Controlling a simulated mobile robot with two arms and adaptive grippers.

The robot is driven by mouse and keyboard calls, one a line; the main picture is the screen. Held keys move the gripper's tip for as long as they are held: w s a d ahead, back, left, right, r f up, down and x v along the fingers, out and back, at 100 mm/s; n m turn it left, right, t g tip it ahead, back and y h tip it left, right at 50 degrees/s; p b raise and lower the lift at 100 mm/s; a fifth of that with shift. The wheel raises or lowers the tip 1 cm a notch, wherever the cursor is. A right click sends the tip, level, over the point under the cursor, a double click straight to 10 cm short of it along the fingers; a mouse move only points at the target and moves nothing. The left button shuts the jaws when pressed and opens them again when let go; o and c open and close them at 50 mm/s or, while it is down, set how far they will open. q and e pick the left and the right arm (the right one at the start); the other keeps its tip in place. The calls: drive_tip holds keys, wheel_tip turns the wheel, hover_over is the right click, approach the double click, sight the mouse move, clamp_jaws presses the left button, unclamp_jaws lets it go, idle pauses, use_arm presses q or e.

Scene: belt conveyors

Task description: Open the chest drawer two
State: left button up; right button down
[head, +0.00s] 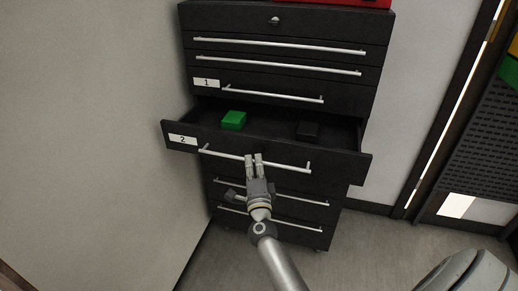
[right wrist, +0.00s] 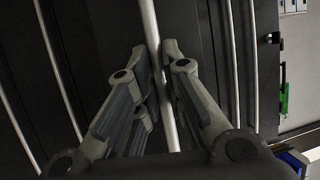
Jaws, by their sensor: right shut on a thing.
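The black chest (head: 285,55) stands against the wall in the head view. Its drawer two (head: 330,160), marked with a white "2" label (head: 183,140), is pulled out and its inside shows. My right gripper (head: 254,158) is shut on the drawer's silver bar handle (head: 292,164), left of the handle's middle. In the right wrist view the fingers (right wrist: 164,85) close around the handle bar (right wrist: 152,28). My left gripper is not in view.
Drawer one (head: 260,90) above and the drawers below are closed. A red thing (head: 345,2) sits on the chest top. Bare floor (head: 390,250) lies to the right.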

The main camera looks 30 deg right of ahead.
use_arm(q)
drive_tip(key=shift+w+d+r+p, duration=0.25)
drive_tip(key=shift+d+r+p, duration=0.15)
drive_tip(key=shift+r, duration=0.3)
use_arm(e)
drive_tip(key=s+a, duration=0.4)
drive_tip(key=a, duration=0.1)
drive_tip(key=shift+s, duration=0.1)
drive_tip(key=c, duration=1.5)
unclamp_jaws()
drive_tip(key=shift+d, duration=0.1)
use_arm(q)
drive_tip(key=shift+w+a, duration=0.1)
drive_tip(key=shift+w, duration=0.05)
use_arm(e)
drive_tip(key=v, duration=1.2)
drive_tip(key=shift+f, duration=0.1)
